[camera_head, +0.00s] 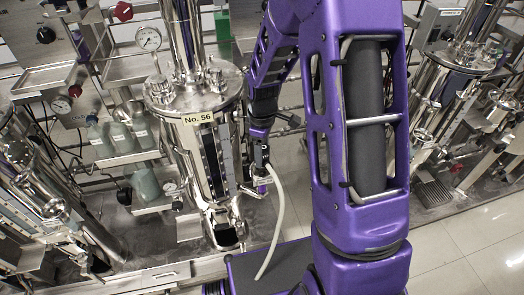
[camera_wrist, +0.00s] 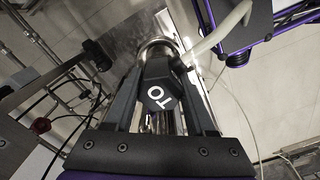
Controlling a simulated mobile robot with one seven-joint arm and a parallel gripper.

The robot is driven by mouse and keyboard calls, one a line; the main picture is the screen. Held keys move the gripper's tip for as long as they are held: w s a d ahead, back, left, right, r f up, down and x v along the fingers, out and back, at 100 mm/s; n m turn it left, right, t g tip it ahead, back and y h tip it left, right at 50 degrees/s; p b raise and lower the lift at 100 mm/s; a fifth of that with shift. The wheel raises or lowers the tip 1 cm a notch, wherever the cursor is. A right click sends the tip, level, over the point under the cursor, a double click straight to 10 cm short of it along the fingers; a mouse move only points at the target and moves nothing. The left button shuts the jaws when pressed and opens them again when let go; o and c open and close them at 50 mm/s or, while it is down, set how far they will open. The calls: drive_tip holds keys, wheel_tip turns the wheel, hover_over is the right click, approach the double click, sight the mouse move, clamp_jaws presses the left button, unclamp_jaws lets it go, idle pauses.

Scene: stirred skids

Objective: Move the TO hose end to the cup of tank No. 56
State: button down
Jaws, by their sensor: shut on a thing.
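Tank No. 56 (camera_head: 203,140) is an upright steel vessel with a yellow "No. 56" label (camera_head: 198,118), left of my arm in the head view. My gripper (camera_head: 261,182) is beside the tank's right side. In the wrist view my gripper (camera_wrist: 160,100) is shut on the black TO hose end (camera_wrist: 158,80), with its white "TO" letters facing the camera. A pale hose (camera_head: 280,220) hangs from it; it also shows in the wrist view (camera_wrist: 218,36). A round steel rim (camera_wrist: 157,43), perhaps the cup, shows just beyond the hose end; contact cannot be told.
Pale bottles (camera_head: 118,137) and a pressure gauge (camera_head: 148,38) stand left of the tank. Another steel skid (camera_head: 445,85) is at the right and one (camera_head: 45,205) at the far left. Tiled floor (camera_head: 460,250) at the lower right is clear.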

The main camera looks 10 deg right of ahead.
drive_tip(key=shift+f, duration=0.8)
drive_tip(key=shift+f, duration=0.1)
drive_tip(key=shift+f, duration=0.4)
drive_tip(key=shift+c, duration=0.8)
unclamp_jaws()
wheel_tip(320, 180, up, 30)
drive_tip(key=p, duration=1.1)
drive_tip(key=shift+r, duration=0.2)
